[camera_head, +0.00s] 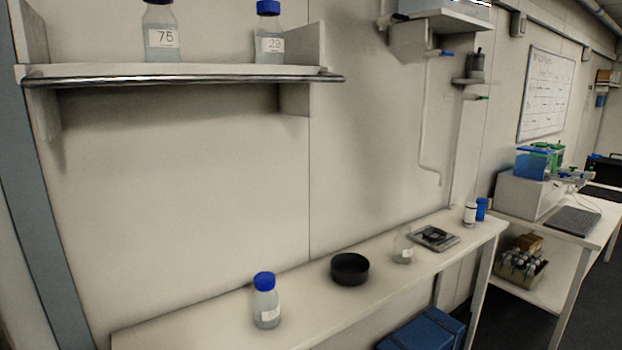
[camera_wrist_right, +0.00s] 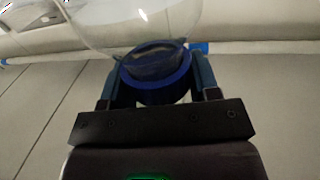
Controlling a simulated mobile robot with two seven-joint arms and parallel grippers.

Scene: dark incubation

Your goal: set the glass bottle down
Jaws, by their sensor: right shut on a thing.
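In the right wrist view my right gripper (camera_wrist_right: 156,78) is shut on the blue collar or cap of a clear glass bottle (camera_wrist_right: 135,18). One finger lies on each side of the blue part, and the rounded glass extends beyond it, cut off by the picture's top edge. Neither gripper shows in the head view, and I cannot make out the held bottle there. What lies under the held bottle cannot be told. The white bench (camera_head: 215,330) runs along the wall in the head view.
On the bench stand a blue-capped bottle (camera_head: 266,302), a black round dish (camera_head: 349,269), a clear glass vessel (camera_head: 403,250) and a flat device (camera_head: 435,238). Bare bench lies between the bottle and dish. A wall shelf (camera_head: 220,72) holds bottles marked 75 (camera_head: 161,38) and apparently 29 (camera_head: 269,45).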

